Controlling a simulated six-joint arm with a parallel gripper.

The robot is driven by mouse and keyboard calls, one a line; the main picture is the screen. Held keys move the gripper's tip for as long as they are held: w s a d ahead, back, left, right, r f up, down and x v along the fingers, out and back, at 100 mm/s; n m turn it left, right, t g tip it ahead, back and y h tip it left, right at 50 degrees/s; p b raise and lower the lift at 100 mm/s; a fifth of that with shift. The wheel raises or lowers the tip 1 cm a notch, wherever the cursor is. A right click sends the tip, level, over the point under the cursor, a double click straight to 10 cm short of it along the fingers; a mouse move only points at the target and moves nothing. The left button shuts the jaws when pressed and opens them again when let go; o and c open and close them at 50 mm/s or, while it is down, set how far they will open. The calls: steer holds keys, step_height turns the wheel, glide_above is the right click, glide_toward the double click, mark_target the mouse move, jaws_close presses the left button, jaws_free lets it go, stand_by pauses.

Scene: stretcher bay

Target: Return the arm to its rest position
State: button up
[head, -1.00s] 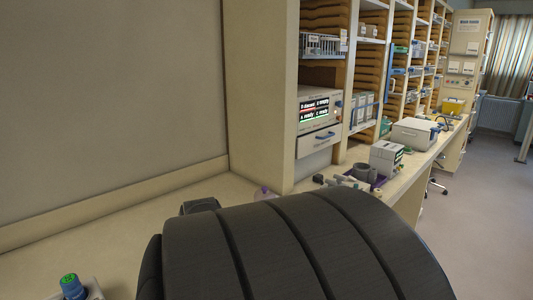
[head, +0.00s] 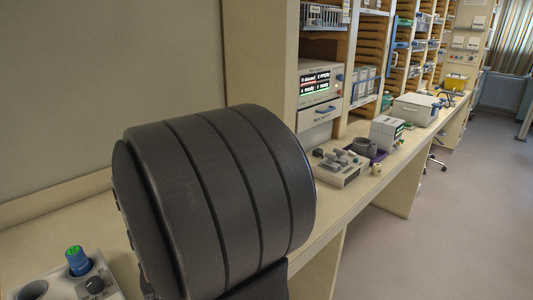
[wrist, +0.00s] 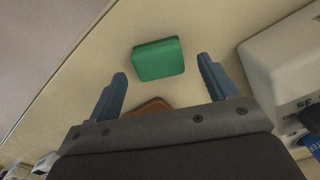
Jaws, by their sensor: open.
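My gripper (wrist: 161,80) shows in the wrist view with its two blue fingers spread apart. Nothing is between the fingers. A green block (wrist: 158,59) lies on the beige bench top (wrist: 215,28) beyond and between the fingertips, apart from them. In the head view a large dark ribbed part of my arm fills the centre and hides much of the near bench. My gripper is not visible there.
A brown item (wrist: 150,108) is partly hidden behind my gripper's body. A white device (wrist: 285,65) stands at the right in the wrist view. In the head view a blue-knobbed device (head: 78,262) stands near left, and a grey instrument (head: 340,167) with a purple tray (head: 376,153) stands farther along.

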step_height(320, 180, down, 3)
steer(key=shift+d+f, duration=0.1)
steer(key=shift+f, duration=0.05)
steer(key=shift+r, duration=2)
